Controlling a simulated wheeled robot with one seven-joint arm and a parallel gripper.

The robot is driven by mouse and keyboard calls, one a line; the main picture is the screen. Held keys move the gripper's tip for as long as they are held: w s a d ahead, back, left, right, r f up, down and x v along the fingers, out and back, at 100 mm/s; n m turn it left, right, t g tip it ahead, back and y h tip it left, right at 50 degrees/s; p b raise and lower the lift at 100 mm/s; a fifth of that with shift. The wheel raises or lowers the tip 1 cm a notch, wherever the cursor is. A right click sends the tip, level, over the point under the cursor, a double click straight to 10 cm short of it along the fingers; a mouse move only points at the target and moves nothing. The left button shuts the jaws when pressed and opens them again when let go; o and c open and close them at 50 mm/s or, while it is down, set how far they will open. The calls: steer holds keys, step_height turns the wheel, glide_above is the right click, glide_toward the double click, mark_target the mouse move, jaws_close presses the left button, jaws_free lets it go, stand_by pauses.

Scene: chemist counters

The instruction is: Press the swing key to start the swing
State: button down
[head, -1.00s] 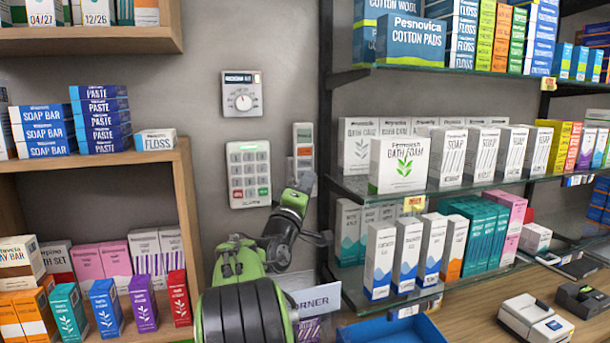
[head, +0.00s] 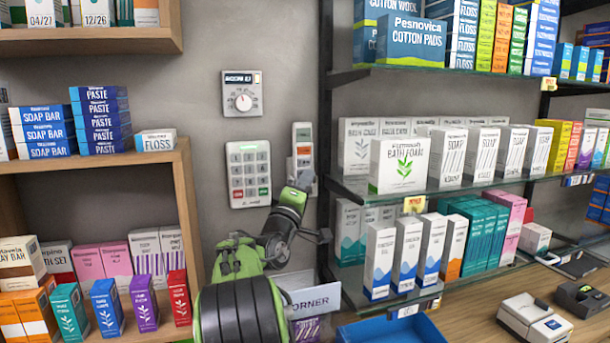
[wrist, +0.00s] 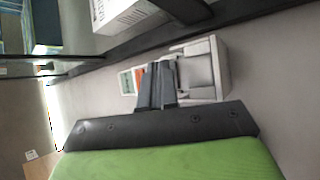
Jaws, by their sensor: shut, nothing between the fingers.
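A slim white handset (head: 303,134) with a grey display and an orange key hangs upright on the wall, right of the keypad. No swing label is readable on any key. My gripper (wrist: 158,68) is shut and empty, its tips close in front of the handset. I cannot tell whether they touch it. The wrist view also shows a pale grey holder (wrist: 205,68) behind the fingers.
A white keypad (head: 248,174) and a dial thermostat (head: 241,94) are on the wall to the left. A glass shelf (head: 440,187) with boxes and its dark upright (head: 325,100) stand close on the right. A wooden shelf (head: 185,190) is at left.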

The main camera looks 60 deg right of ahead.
steer(key=shift+w+d, duration=0.1)
steer(key=shift+w, duration=0.05)
stand_by(0.7)
steer(key=shift+s+a+b, duration=0.6)
steer(key=shift+s+a, duration=0.1)
steer(key=s+a+b, duration=0.2)
steer(key=s+a, duration=0.1)
steer(key=shift+s+a+b, duration=0.25)
steer(key=shift+b, duration=0.15)
